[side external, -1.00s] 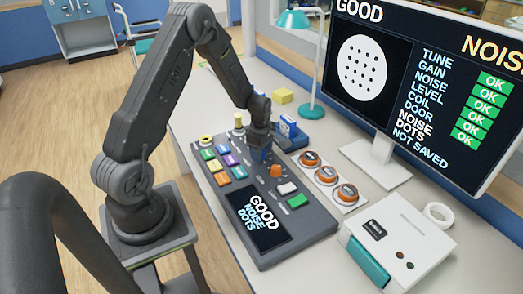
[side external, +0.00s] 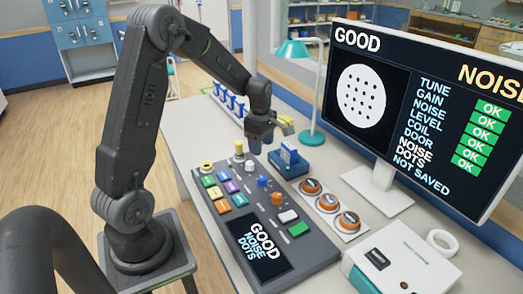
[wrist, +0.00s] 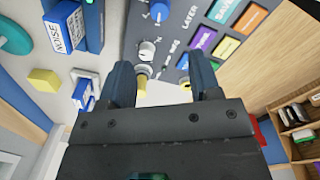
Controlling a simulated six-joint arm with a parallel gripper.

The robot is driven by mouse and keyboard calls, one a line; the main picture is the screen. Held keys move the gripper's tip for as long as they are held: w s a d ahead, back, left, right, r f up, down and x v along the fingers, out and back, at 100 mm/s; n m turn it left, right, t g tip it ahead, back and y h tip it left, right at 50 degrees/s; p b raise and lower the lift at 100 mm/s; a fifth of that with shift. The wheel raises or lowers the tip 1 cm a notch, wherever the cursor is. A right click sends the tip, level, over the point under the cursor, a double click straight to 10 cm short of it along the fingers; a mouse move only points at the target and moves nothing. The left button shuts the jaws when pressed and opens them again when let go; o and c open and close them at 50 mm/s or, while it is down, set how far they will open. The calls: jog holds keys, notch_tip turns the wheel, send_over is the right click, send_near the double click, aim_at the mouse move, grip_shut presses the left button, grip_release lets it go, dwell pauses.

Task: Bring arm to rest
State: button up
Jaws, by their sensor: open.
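My gripper (side external: 262,138) hangs raised above the far end of the grey control console (side external: 318,258), clear of its knobs and buttons. In the wrist view my gripper (wrist: 165,78) has its two dark fingers spread apart with nothing held between them. My arm is bent at the elbow, with the forearm sloping down to the right. The console carries coloured buttons, a blue knob (side external: 263,182), an orange knob (side external: 277,198) and a small screen (side external: 258,247) reading GOOD NOISE DOTS. The monitor (side external: 415,105) shows GOOD, a column of green OK marks and NOT SAVED.
A blue holder with an upright blue block (side external: 289,154) stands just right of my gripper. A teal lamp (side external: 312,139), a yellow block (side external: 286,120) and a tray of orange-topped round pieces (side external: 330,203) are nearby. A white box (side external: 400,258) sits at front right.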

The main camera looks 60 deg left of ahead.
jog(key=s+d+r+m+t, duration=0.2)
jog(key=s+d+r+m, duration=0.3)
jog(key=d+r+m, duration=0.25)
jog(key=s+d+r+m+t, duration=0.2)
jog(key=s+d+r+m, duration=0.3)
jog(key=d+r+m, duration=0.3)
jog(key=s+d+m+t, duration=0.1)
jog(key=s+d+m, duration=0.5)
jog(key=s+m, duration=0.2)
jog(key=shift+s, duration=0.2)
jog(key=shift+d, duration=0.1)
jog(key=shift+c, duration=0.4)
dwell(0.5)
